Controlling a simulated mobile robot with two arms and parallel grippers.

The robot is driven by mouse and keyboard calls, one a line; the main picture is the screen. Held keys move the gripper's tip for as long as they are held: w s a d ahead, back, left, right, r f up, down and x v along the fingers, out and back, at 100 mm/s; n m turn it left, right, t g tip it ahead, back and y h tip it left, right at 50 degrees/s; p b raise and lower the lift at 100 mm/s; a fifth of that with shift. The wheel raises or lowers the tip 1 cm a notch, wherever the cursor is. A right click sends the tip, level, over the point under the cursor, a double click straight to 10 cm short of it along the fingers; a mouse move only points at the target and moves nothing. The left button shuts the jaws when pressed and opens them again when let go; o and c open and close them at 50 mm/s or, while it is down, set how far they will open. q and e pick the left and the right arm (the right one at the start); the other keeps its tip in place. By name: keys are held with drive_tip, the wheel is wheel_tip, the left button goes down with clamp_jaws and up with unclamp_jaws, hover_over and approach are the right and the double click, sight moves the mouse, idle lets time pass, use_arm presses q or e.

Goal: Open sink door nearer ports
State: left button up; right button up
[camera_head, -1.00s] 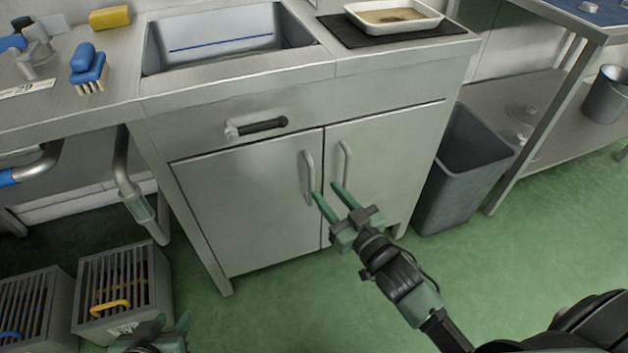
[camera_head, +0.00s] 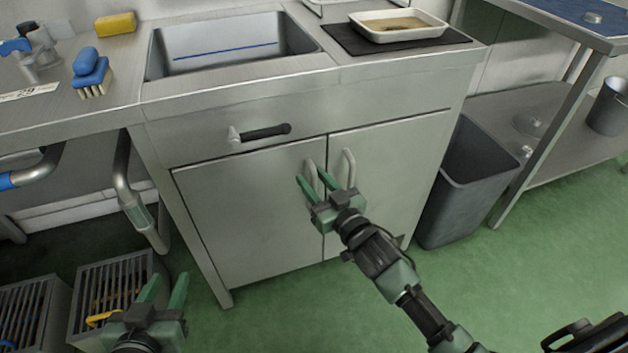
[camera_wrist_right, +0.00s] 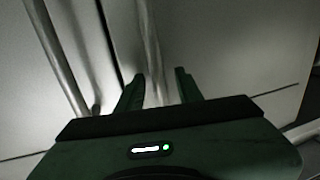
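The sink cabinet has two grey doors, both shut: a left door (camera_head: 235,215) and a right door (camera_head: 395,170). The left door's handle (camera_head: 310,170) and the right door's handle (camera_head: 349,168) stand beside the middle seam. My right gripper (camera_head: 311,176) is open, with its fingers on either side of the left door's handle. The right wrist view seems upside down; there a pale bar (camera_wrist_right: 152,45) runs between the open fingers, and another handle (camera_wrist_right: 55,55) lies left. Contact cannot be told. My left gripper (camera_head: 164,288) is open and empty, low at left. No ports are recognisable.
A drawer front with a dark handle (camera_head: 265,132) is above the doors. The sink basin (camera_head: 235,50) and a white tray (camera_head: 398,22) are on top. A grey bin (camera_head: 470,190) stands right; slatted crates (camera_head: 112,275) stand lower left. Green floor before the cabinet is free.

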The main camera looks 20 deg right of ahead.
clamp_jaws()
idle(1.3)
